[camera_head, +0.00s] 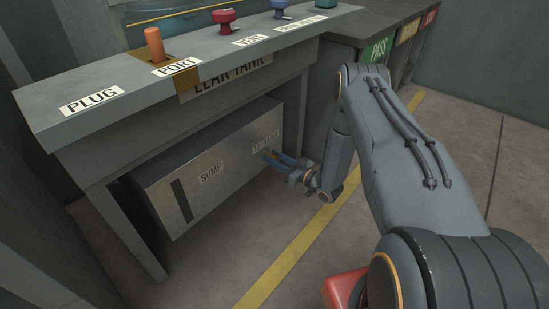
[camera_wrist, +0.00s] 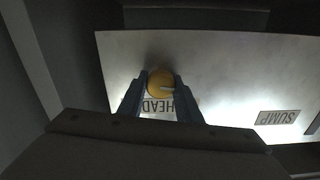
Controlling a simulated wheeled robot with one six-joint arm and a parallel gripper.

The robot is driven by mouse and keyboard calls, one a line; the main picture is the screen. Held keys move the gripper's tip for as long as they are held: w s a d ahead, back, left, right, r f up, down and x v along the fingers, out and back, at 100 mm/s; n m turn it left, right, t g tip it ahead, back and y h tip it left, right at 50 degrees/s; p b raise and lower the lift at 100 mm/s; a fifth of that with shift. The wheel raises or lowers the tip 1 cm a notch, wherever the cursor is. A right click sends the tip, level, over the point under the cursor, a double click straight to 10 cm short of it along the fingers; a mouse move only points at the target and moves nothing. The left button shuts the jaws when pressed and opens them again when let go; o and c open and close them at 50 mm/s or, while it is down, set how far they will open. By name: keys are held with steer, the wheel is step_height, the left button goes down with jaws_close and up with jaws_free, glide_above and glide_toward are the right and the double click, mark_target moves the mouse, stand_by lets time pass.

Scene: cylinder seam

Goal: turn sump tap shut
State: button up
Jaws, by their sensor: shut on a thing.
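The sump tank (camera_head: 225,160) is a grey metal box under the bench, with a SUMP label and a dark vertical slot on its front. The sump tap (camera_wrist: 161,82) is a round yellow knob with a pale mark on it, on the tank's front in the wrist view. In the head view my gripper (camera_head: 277,158) reaches the right end of the tank's front and mostly hides the tap. In the wrist view my gripper (camera_wrist: 160,84) has its two fingers on either side of the yellow knob, shut on it.
Bench legs flank the tank. Labelled bins (camera_head: 380,48) stand at the right.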

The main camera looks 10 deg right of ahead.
steer(key=m+p, duration=0.1)
steer(key=m, duration=0.7)
steer(key=shift+d+p, duration=0.15)
steer(key=shift+p, duration=0.2)
steer(key=m, duration=0.4)
steer(key=shift+w+f, duration=0.1)
steer(key=shift+f, duration=0.05)
steer(key=shift+m, duration=2.1)
steer(key=o, duration=1)
steer(key=shift+p+v, duration=1.4)
steer(key=shift+v, duration=2.55)
